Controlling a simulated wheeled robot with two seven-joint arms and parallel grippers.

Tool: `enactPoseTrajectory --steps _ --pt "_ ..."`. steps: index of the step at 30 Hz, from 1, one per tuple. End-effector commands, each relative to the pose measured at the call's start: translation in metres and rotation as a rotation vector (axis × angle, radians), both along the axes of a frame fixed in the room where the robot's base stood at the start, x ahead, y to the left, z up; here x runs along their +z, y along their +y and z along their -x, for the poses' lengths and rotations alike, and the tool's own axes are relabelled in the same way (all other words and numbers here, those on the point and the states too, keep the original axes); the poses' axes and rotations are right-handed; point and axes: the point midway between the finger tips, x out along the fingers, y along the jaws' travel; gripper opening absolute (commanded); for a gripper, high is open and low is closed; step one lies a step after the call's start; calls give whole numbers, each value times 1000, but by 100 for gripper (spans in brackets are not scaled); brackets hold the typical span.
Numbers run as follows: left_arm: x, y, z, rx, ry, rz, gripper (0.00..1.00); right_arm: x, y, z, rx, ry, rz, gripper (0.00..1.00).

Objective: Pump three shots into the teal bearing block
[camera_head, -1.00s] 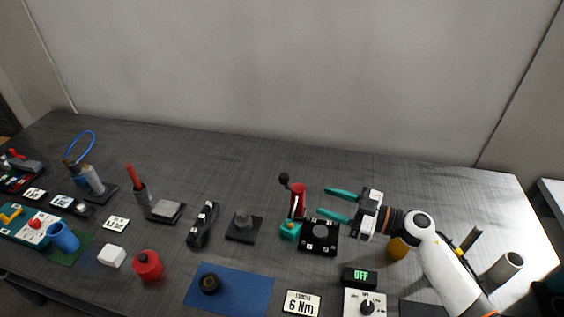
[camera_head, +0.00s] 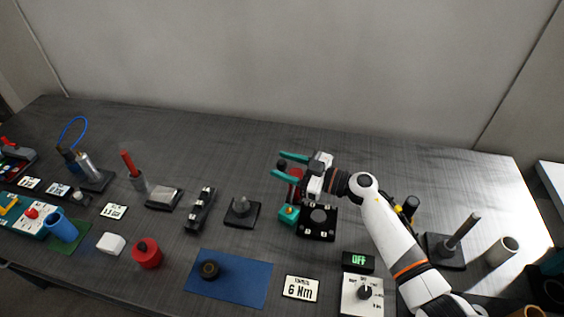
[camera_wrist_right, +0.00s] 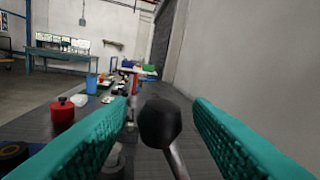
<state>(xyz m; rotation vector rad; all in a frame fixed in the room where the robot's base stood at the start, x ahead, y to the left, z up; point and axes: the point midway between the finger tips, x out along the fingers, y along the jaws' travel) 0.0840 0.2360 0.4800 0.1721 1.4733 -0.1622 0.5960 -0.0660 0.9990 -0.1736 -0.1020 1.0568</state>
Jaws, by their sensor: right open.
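The teal bearing block (camera_head: 288,215) sits on the table in front of a red pump body (camera_head: 296,189), left of a black plate. A lever with a black ball knob (camera_head: 282,164) rises from the pump. My right gripper (camera_head: 284,165) is open, its teal fingers on either side of the knob. The right wrist view also shows the knob (camera_wrist_right: 160,123) on its metal rod between the two fingers, with a gap on each side. The gripper and wrist hide part of the red pump. My left gripper is out of view.
A black square plate (camera_head: 317,222) lies beside the block. A display reading OFF (camera_head: 358,262), a dial box (camera_head: 362,294) and a "6 Nm" card (camera_head: 300,288) stand in front. A post on a black base (camera_head: 241,211) stands to the left. The table behind is clear.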

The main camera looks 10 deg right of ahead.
Motion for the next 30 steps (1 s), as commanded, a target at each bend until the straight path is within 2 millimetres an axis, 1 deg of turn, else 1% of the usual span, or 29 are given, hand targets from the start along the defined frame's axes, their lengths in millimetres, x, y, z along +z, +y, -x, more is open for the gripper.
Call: enactPoseTrajectory --steps 3,12,13,14,21,30 --pt "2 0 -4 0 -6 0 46 0 8 -4 0 0 1 47" --pt "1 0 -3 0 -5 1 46 0 9 -5 0 0 1 47" --pt "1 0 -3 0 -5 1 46 0 9 -5 0 0 1 45" --pt "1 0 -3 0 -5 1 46 0 9 -5 0 0 1 40" --pt "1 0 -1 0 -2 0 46 0 9 -5 0 0 1 1" --pt "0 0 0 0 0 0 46 -2 10 -3 -1 -14 6 0"
